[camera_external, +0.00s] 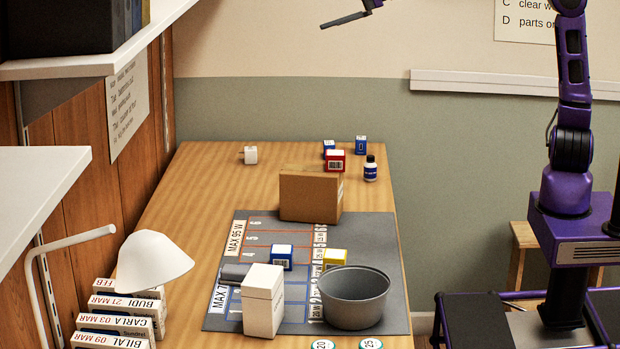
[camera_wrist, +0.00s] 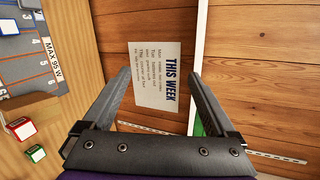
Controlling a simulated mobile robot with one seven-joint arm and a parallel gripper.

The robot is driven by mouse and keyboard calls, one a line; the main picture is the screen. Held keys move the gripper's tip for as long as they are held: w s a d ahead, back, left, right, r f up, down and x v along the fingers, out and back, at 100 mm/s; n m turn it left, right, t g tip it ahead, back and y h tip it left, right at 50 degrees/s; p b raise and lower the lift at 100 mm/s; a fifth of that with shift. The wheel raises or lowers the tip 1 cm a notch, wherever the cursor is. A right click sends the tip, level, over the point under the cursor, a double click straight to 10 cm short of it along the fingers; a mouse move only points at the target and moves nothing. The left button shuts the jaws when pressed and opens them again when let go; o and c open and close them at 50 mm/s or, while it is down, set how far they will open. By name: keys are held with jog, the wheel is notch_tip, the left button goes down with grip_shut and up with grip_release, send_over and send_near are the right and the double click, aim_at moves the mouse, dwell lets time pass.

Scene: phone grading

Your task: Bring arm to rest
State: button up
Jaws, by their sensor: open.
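My gripper (camera_external: 346,18) shows only in part at the top edge of the external view, high above the table (camera_external: 195,190) and apart from everything on it. In the wrist view, my gripper (camera_wrist: 160,78) has its two dark fingers spread wide with nothing between them. Beyond the fingers are a wooden wall (camera_wrist: 260,60) and a paper sign (camera_wrist: 157,78) headed "THIS WEEK". My arm rises at the right of the external view, and the link leading to the gripper is out of frame.
A grey mat (camera_external: 222,322) holds a cardboard box (camera_external: 310,197), a white box (camera_external: 263,302), a grey bowl (camera_external: 355,302) and small blue and yellow boxes. A red box (camera_external: 335,160) and a bottle (camera_external: 370,170) stand behind. Shelves (camera_external: 100,65) and a lamp (camera_external: 152,262) are at left.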

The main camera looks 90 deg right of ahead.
notch_tip(320, 180, down, 10)
jog(key=s+d+m+y, duration=0.1)
jog(key=s+d+m, duration=0.1)
jog(key=m, duration=0.2)
jog(key=s+a+f+n+g+y+p, duration=0.1)
jog(key=s+a+f+n+g, duration=0.2)
jog(key=s+n, duration=0.55)
jog(key=s+a+n+g+y+p, duration=0.15)
jog(key=s+a+n, duration=0.4)
jog(key=s, duration=0.65)
jog(key=s+f+n+g+h, duration=0.3)
jog(key=s+f+n+h, duration=0.2)
jog(key=s+f+n, duration=0.3)
jog(key=s+d, duration=0.1)
jog(key=s, duration=0.3)
jog(key=shift+s+g, duration=0.2)
jog(key=shift+g, duration=0.15)
